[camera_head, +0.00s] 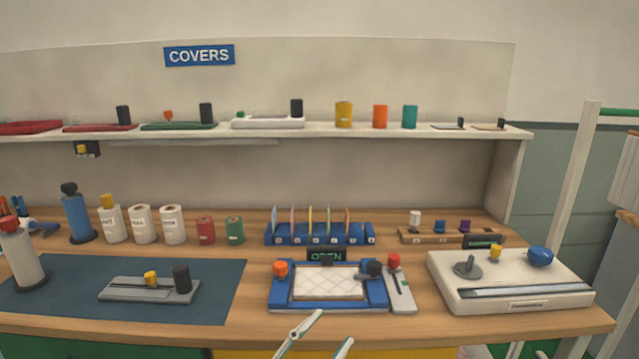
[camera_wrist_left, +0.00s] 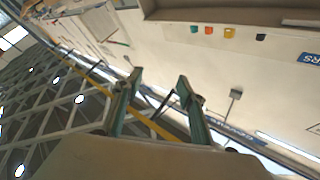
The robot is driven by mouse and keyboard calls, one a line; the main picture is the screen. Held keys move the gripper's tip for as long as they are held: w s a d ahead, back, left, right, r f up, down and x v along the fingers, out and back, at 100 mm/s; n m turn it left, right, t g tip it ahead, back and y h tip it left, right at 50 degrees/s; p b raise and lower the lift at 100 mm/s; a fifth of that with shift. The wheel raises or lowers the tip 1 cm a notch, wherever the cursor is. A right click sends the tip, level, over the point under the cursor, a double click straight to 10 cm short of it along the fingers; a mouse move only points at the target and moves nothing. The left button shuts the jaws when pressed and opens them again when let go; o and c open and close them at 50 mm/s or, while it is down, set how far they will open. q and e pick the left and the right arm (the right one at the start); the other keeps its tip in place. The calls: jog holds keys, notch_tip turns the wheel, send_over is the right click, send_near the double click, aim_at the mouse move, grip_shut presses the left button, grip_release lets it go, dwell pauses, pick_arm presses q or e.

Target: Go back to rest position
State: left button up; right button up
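My left gripper (camera_head: 334,327) is at the bottom centre of the head view, in front of the bench edge. Its two fingers are apart with nothing between them. They also show spread and empty in the left wrist view (camera_wrist_left: 159,77), which looks up past the shelf to the ceiling. A white quilted pad (camera_head: 328,283) lies in a blue frame (camera_head: 278,296) on the bench, just beyond the gripper. A display behind the frame reads OPEN. My right gripper is in neither view.
The wooden bench (camera_head: 250,325) holds a dark blue mat (camera_head: 60,280) with a grey fixture (camera_head: 135,289), a blue rack (camera_head: 290,237) of upright cards and a white machine (camera_head: 500,298) at right. A shelf (camera_head: 330,131) with covers and coloured cylinders runs above.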

pick_arm(q)
jog(key=a+f+n+y, duration=0.5)
jog(key=a+f+y, duration=0.1)
jog(key=f, duration=0.5)
jog(key=s+a+f+n+g+y, duration=0.2)
jog(key=s+a+f, duration=0.5)
jog(key=f, duration=0.5)
jog(key=s+a+f+n+g+y, duration=0.3)
jog(key=s+a+f+y, duration=0.2)
jog(key=s+a+f, duration=0.3)
notch_tip(320, 180, down, 4)
jog(key=shift+s+f+n+g, duration=0.3)
jog(key=shift+s+g, duration=0.1)
jog(key=shift+s, duration=0.7)
